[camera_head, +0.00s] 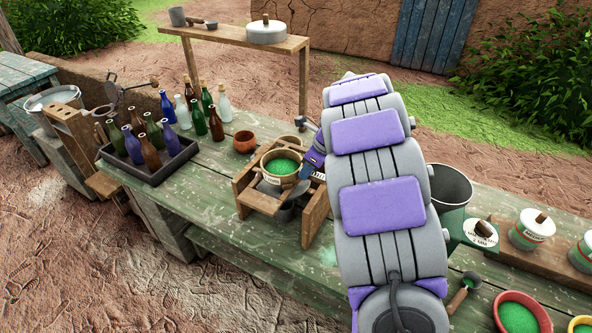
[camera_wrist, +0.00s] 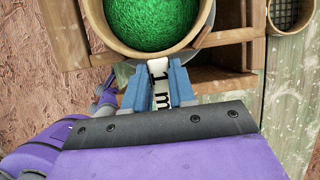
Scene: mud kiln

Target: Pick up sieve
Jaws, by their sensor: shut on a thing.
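The sieve (camera_head: 267,175) is a round, pale wooden rim filled with green grains, seen over the wooden stand (camera_head: 262,203) on the green table. I cannot tell whether it rests on the stand or hangs just above it. In the wrist view the sieve's rim (camera_wrist: 97,22) fills the top middle, and a white handle marked "1 m" (camera_wrist: 160,97) points down from it. My gripper (camera_wrist: 160,72) has its two blue fingers shut on this handle, close against the rim. In the head view my gripper (camera_head: 311,165) is partly hidden by my arm.
A second mesh sieve (camera_wrist: 287,12) lies to the right. A brown bowl (camera_head: 244,141) and a bottle tray (camera_head: 170,172) stand on the left. A grey bucket (camera_head: 452,187), lidded jars (camera_head: 531,229) and a red-rimmed bowl of green grains (camera_head: 522,296) stand on the right.

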